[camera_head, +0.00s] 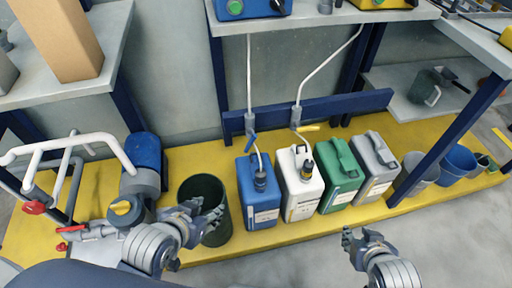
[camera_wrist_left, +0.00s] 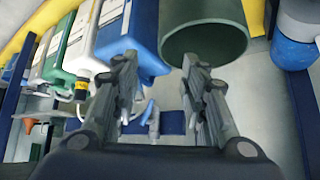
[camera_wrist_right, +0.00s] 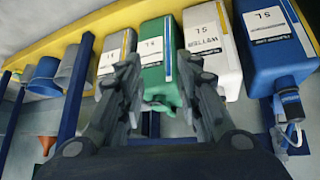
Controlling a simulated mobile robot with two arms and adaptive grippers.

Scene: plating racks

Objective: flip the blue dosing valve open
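The blue dosing valve (camera_head: 250,141) has a small blue lever slanting down from a grey body on a white hose, above the blue canister (camera_head: 258,190). In the left wrist view a blue lever (camera_wrist_left: 148,112) shows between my fingers, farther off. My left gripper (camera_head: 208,217) is in front of the dark green bin, left of the blue canister, below and apart from the valve. Its fingers (camera_wrist_left: 160,85) are spread and empty. My right gripper (camera_head: 358,240) is in front of the canister row at the right. Its fingers (camera_wrist_right: 162,85) are spread and empty.
A yellow-levered valve (camera_head: 308,128) hangs right of the blue one, above the white canister (camera_head: 300,185). Green (camera_head: 341,176) and grey (camera_head: 375,168) canisters follow. The dark green bin (camera_head: 203,190) and white pipework (camera_head: 80,145) stand left. A shelf (camera_head: 320,17) overhangs the hoses.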

